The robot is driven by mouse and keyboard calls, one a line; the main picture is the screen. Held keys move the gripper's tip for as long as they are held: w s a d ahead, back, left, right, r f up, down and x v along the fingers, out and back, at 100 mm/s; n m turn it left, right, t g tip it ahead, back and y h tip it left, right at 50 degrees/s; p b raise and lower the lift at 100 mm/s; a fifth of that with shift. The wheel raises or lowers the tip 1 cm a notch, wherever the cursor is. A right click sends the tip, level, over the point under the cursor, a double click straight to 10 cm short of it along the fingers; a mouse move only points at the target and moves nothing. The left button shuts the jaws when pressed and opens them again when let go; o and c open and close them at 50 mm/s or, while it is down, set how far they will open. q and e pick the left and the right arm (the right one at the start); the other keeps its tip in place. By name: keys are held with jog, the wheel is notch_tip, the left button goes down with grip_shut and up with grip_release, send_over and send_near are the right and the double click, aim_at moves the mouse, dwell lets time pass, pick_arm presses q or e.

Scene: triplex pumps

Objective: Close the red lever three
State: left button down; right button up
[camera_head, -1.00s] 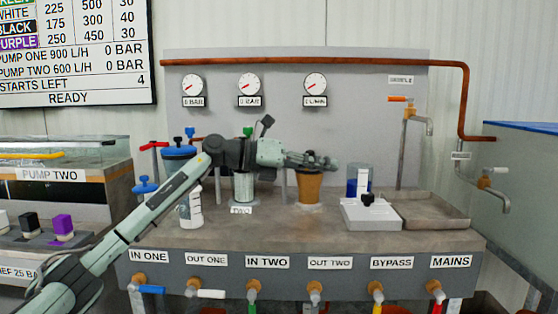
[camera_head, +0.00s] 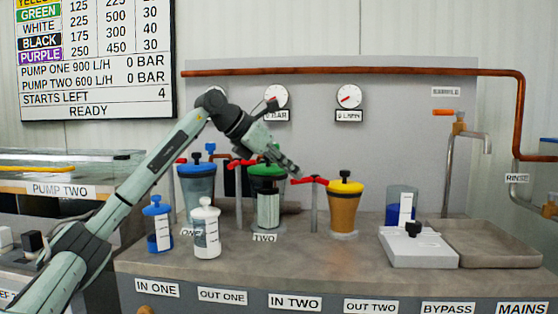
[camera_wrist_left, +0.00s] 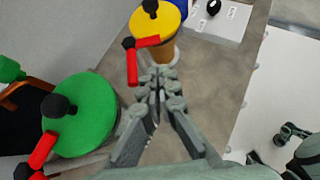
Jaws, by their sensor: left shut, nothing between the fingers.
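Three canisters stand on the bench, with a blue lid (camera_head: 196,168), a green lid (camera_head: 267,171) and a yellow lid (camera_head: 346,187). The red lever (camera_head: 309,180) beside the yellow-lidded canister is nearest to my left gripper. In the left wrist view this lever (camera_wrist_left: 133,62) is L-shaped, with one arm reaching to the yellow lid (camera_wrist_left: 158,18). My left gripper (camera_head: 296,174) is shut and empty, just left of the lever in the head view. Its fingertips (camera_wrist_left: 160,80) appear near the lever; contact cannot be told. A dark jointed part (camera_wrist_left: 290,133), apparently my right gripper, shows at the right.
Another red lever (camera_head: 240,163) is by the green-lidded canister. A blue-capped bottle (camera_head: 157,226) and a white bottle (camera_head: 206,228) stand at the front left. A scale (camera_head: 420,249) and a grey tray (camera_head: 495,259) are at the right. The front middle bench is clear.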

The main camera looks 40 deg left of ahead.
pick_arm(q)
jog(key=w+d+f, duration=0.2)
jog(key=w, duration=0.3)
jog(key=shift+w+d, duration=0.15)
pick_arm(e)
jog(key=shift+s+d+f+g+h, duration=0.3)
jog(key=shift+s+d+f+g, duration=0.2)
jog(key=shift+s+d, duration=0.25)
pick_arm(q)
jog(key=shift+p, duration=0.3)
pick_arm(e)
jog(key=shift+s, duration=0.1)
